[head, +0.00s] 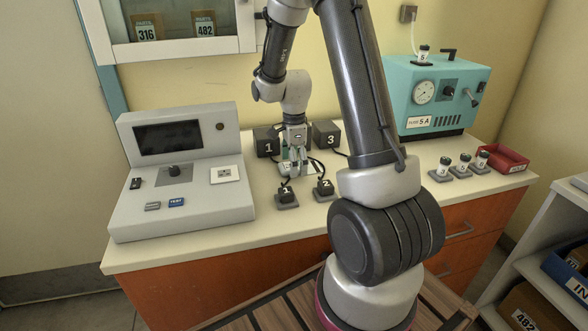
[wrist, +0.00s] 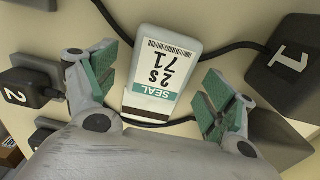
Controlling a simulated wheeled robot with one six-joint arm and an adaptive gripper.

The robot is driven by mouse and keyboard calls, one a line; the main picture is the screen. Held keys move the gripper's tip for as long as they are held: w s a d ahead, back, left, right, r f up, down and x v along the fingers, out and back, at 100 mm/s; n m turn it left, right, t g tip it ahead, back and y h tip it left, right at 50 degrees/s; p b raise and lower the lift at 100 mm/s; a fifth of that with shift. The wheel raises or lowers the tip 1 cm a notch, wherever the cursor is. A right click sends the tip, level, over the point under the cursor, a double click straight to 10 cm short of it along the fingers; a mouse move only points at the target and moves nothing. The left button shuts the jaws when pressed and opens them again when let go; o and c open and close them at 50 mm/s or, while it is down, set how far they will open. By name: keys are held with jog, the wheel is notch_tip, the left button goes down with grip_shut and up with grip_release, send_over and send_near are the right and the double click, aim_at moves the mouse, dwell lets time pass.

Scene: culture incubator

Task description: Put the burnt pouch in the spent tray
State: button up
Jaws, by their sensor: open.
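A flat white and grey pouch-like item (wrist: 162,70) labelled "SEAL 2S 71" lies below my gripper in the wrist view. It has a dark band near one end; I cannot tell whether it is burnt. My gripper (wrist: 160,75) is open, with its green-padded fingers on either side of the item and gaps between. In the head view my gripper (head: 296,160) is low over the counter between the dark boxes, hiding most of the item. A red tray (head: 516,164) stands at the counter's right end; its label is too small to read.
Dark boxes 1 (head: 266,141) and 3 (head: 327,134) stand behind my gripper. Cabled plugs 1 (head: 286,196) and 2 (head: 325,189) are in front. A grey console (head: 180,200) is left. A teal machine (head: 434,98) and several small capped items (head: 464,165) are right.

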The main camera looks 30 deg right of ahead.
jog(key=c, duration=1.2)
jog(key=shift+r, duration=0.1)
